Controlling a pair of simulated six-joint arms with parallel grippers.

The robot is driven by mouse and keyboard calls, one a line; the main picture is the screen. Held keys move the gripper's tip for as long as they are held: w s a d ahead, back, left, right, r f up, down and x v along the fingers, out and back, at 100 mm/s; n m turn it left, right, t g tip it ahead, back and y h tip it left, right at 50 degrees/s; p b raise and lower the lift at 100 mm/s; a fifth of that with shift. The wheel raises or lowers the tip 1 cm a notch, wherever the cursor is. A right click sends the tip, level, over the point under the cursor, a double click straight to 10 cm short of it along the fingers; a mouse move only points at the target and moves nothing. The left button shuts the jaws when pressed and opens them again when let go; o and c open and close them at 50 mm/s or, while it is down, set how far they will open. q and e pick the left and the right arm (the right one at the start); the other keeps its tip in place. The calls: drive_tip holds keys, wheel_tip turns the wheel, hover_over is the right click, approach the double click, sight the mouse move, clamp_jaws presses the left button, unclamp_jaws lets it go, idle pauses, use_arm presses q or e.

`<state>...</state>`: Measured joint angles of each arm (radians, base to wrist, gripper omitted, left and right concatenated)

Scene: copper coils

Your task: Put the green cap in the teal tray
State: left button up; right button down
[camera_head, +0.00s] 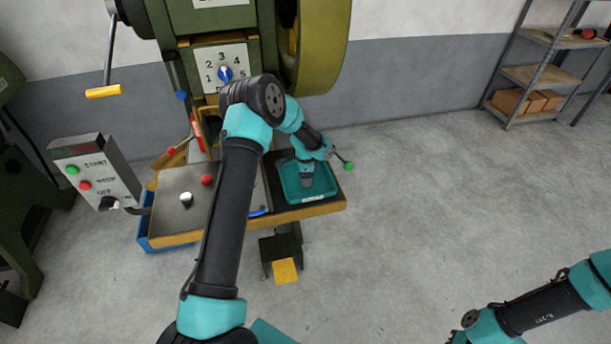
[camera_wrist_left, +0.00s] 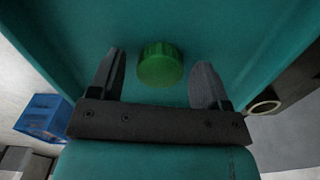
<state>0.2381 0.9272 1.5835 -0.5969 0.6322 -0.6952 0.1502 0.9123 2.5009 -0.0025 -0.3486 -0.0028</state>
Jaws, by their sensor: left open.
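The teal tray (camera_head: 325,190) sits at the right end of the press table. My left gripper (camera_head: 307,181) points down into it. In the left wrist view the green cap (camera_wrist_left: 160,65) lies against the teal tray surface (camera_wrist_left: 235,30), with its ribbed side showing. My left gripper's two dark fingers are apart, one on each side of the cap in that view, with gaps between them and it. The cap is hidden in the head view. My right arm shows at the bottom right of the head view, but its fingers are out of the frame.
The green press (camera_head: 212,18) stands behind the table. A grey plate (camera_head: 172,212) with a red knob (camera_head: 207,180) and a metal knob is left of the tray. A start/stop box (camera_head: 97,170) stands at far left. A green-knobbed lever (camera_head: 347,166) is close to the tray's right.

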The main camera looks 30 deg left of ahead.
use_arm(q)
wheel_tip(320, 180, up, 12)
drive_tip(key=shift+r, duration=0.15)
idle(0.6)
idle(0.5)
